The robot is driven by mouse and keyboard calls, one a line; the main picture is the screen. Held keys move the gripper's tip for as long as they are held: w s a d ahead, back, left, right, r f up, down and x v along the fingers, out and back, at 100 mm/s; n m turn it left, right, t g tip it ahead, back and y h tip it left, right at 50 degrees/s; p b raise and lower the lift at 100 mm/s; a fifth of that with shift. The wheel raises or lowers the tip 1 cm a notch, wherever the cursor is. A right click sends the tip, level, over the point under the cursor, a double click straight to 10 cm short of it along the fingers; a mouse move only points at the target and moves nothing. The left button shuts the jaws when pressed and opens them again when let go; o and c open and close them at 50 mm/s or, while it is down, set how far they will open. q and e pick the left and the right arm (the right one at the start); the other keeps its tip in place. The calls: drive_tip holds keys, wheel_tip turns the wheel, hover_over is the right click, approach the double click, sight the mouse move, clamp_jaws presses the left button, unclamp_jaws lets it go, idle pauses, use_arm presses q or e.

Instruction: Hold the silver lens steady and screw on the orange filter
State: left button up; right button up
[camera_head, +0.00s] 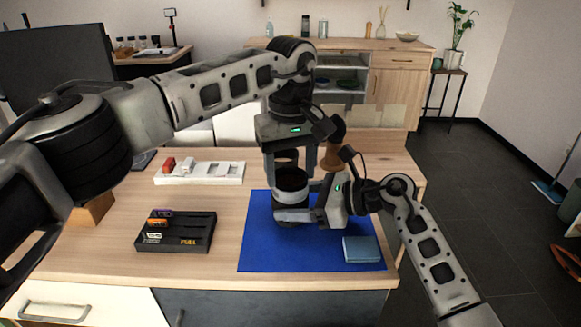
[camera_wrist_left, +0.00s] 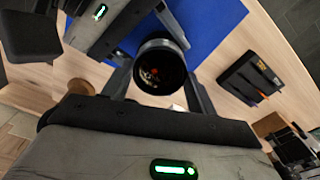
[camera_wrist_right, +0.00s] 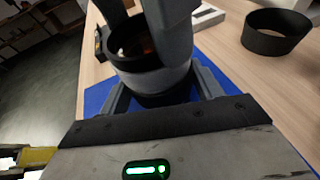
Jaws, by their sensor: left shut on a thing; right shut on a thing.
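The silver lens (camera_head: 292,197) stands upright over the blue mat, with a dark barrel and a silver band; it also shows in the right wrist view (camera_wrist_right: 160,82). My right gripper (camera_head: 296,214) is shut around its lower body from the right. My left gripper (camera_head: 290,176) reaches down from above, with its fingers shut on either side of the dark ring at the lens's top. An orange-brown tint shows inside this ring, which appears to be the orange filter (camera_wrist_right: 133,42). The left wrist view shows the lens front (camera_wrist_left: 158,68) between the fingers. The thread contact is hidden.
The blue mat (camera_head: 275,255) bears a blue box (camera_head: 361,249) at its front right. A black tray (camera_head: 190,236) with small coloured items and a white tray (camera_head: 200,174) lie left. A loose black ring (camera_wrist_right: 275,32) stands behind the lens.

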use_arm(q)
drive_tip(key=shift+f, duration=0.1)
drive_tip(key=shift+m, duration=1.5)
drive_tip(key=shift+a, duration=0.1)
drive_tip(key=m, duration=0.3)
drive_tip(key=shift+f, duration=0.1)
drive_tip(key=shift+a+m, duration=0.1)
drive_tip(key=shift+m, duration=1.4)
